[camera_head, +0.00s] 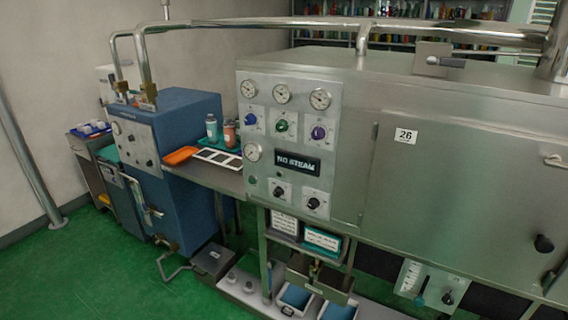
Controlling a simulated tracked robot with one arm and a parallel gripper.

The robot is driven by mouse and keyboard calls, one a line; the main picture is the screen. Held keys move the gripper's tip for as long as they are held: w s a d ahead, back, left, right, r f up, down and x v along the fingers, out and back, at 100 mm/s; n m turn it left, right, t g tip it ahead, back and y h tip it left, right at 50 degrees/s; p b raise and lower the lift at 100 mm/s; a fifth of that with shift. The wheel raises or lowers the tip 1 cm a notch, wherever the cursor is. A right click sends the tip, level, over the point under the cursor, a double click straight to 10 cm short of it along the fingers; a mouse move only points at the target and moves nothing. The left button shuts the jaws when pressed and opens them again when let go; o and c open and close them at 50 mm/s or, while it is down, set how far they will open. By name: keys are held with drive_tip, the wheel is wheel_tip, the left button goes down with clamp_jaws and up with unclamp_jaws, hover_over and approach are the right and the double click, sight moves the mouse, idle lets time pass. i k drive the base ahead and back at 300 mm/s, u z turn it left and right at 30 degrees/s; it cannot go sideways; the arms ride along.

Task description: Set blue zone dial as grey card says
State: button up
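The blue dial (249,121) is on the left of the upper knob row on the steel machine's control panel (270,152). A round gauge (249,89) is above it. The blue dial's setting is too small to read. A green dial (282,126) and a purple dial (318,132) are to its right. Below the panel hang a pale card in a greyish frame (284,222) and a card in a teal frame (323,240). Their print is too small to read, and I cannot tell if the first is the grey card. My gripper is not in view.
The panel also has a "NO STEAM" display (297,164) and two black knobs. A blue boiler unit (170,150) stands left, with an orange tray (181,155) on the shelf beside it. Steel pipes cross overhead. Green floor (110,275) is clear at lower left.

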sight(250, 118)
drive_tip(key=u, duration=0.15)
drive_tip(key=i, duration=1.4)
drive_tip(key=u, duration=0.05)
